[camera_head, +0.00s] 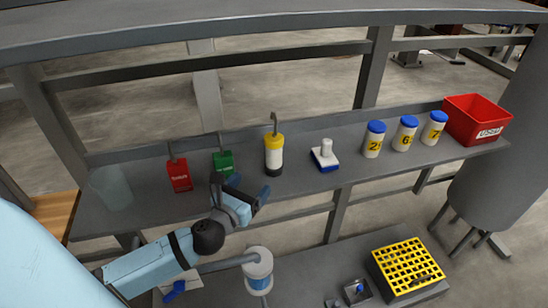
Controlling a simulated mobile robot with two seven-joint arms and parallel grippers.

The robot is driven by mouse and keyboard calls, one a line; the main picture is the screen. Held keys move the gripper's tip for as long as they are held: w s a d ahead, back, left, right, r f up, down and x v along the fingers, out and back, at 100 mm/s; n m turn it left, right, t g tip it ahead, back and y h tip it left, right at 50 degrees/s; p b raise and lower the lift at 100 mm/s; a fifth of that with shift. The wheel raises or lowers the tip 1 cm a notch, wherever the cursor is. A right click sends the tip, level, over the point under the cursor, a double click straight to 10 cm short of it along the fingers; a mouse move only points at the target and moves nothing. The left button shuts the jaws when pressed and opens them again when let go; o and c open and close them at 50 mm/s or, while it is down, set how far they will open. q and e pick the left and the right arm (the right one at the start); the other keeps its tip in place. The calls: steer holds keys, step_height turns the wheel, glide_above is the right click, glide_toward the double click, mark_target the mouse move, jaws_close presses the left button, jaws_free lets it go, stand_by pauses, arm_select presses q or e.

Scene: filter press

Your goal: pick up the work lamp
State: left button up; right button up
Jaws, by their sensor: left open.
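The work lamp (274,157) appears to be the upright cylinder with a yellow top, white body, black base and a grey hook above. It stands on the grey shelf (330,178), between the green tag and a white-and-blue object. My left gripper (250,190) is open and empty, in front of the shelf, just left of and below the lamp in the picture. Its fingers are apart from the lamp. My right gripper is not in view.
A red tag (179,176) and green tag (223,162) stand left of the lamp. A white-and-blue object (325,157), numbered jars (373,141) and a red bin (478,118) stand right. A clear beaker (112,188) is far left. A yellow rack (407,266) sits lower right.

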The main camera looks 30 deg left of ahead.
mark_target(269, 158)
arm_select(q)
steer(key=w, duration=0.5)
steer(key=w+p, duration=0.1)
steer(key=w, duration=0.2)
steer(key=shift+a, duration=0.35)
steer(key=shift+w+a+r, duration=0.15)
steer(key=shift+w, duration=0.35)
steer(key=w, duration=0.2)
steer(key=w+a, duration=0.1)
steer(key=w, duration=0.1)
steer(key=shift+w+p, duration=0.25)
steer(key=shift+p, duration=0.05)
steer(key=shift+s, duration=0.1)
steer(key=c, duration=1.1)
steer(key=shift+c, duration=0.2)
steer(key=shift+r, duration=0.1)
